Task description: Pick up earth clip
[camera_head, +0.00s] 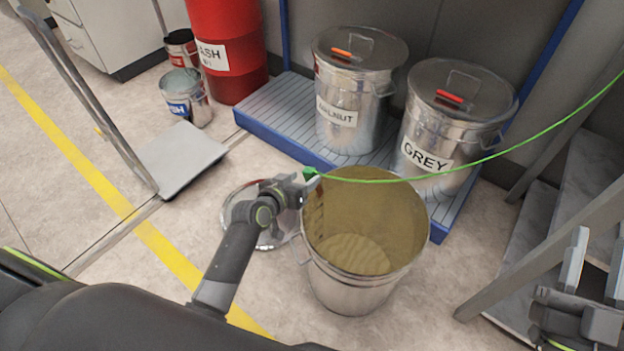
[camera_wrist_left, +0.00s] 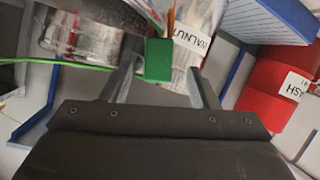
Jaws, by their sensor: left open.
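The earth clip (camera_head: 310,173) is a small green block at the end of a green cable (camera_head: 400,179). In the head view it is at the upper left rim of the open metal bucket (camera_head: 352,291); I cannot tell whether it grips the rim. In the left wrist view the clip (camera_wrist_left: 158,60) appears between the fingertips. My left gripper (camera_head: 303,184) is open and close to the clip; its two fingers also show in the left wrist view (camera_wrist_left: 160,82), with no visible grasp. My right gripper (camera_head: 594,262) is open and empty at the lower right.
Lidded cans marked WALNUT (camera_head: 350,100) and GREY (camera_head: 440,130) stand on a blue-edged pallet (camera_head: 270,125) behind the bucket. A loose round lid (camera_head: 237,215) lies left of the bucket. A red drum (camera_head: 226,50), a scale (camera_head: 180,157) and metal steps (camera_head: 580,210) stand around.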

